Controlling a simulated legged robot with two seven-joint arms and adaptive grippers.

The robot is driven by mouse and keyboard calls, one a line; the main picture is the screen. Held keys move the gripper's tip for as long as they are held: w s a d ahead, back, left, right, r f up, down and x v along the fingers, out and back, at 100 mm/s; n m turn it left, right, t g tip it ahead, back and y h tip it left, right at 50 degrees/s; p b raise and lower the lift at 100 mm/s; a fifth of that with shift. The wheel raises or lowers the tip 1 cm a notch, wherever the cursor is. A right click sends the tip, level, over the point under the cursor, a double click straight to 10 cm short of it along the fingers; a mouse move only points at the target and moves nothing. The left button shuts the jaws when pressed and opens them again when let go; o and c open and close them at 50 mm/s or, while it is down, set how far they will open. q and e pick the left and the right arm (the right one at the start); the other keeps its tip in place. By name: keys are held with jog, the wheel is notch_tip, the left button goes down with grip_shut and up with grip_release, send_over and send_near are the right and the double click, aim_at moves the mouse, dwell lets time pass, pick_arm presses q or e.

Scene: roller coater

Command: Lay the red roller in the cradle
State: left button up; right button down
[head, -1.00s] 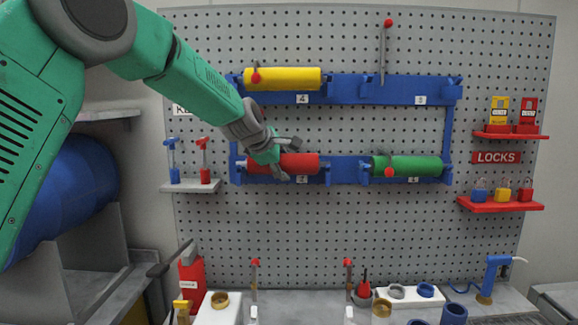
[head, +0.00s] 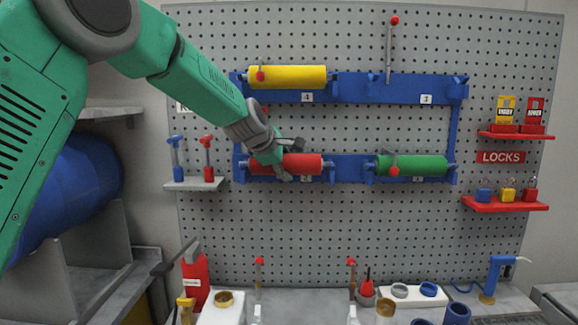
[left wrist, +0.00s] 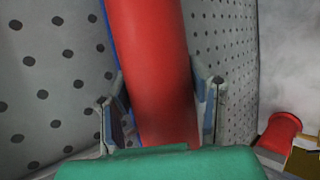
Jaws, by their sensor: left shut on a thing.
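The red roller (head: 302,162) lies level at the lower left station of the blue wall rack (head: 375,90). My left gripper (head: 284,168) is shut on it near its middle, with fingers on either side. In the left wrist view the red roller (left wrist: 150,70) runs up between the two fingers of my left gripper (left wrist: 160,105). The gripper and wrist hide part of the roller and its left support. Whether it still touches its supports is unclear. My right gripper is not in view.
A yellow roller (head: 290,77) hangs upper left and a green roller (head: 415,166) lower right; the upper right station is empty. Shelves with locks (head: 506,203) stand at the right. Below, the bench holds several cups and two red-tipped posts (head: 259,275).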

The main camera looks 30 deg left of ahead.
pick_arm(q)
jog(key=o, duration=1.2)
jog(key=shift+a, duration=0.1)
jog(key=shift+c, duration=0.2)
jog(key=shift+d+r, duration=0.1)
jog(key=shift+d, duration=0.5)
jog(key=shift+s+d+r, duration=0.1)
jog(key=shift+s+r, duration=0.15)
jog(key=v, duration=1.1)
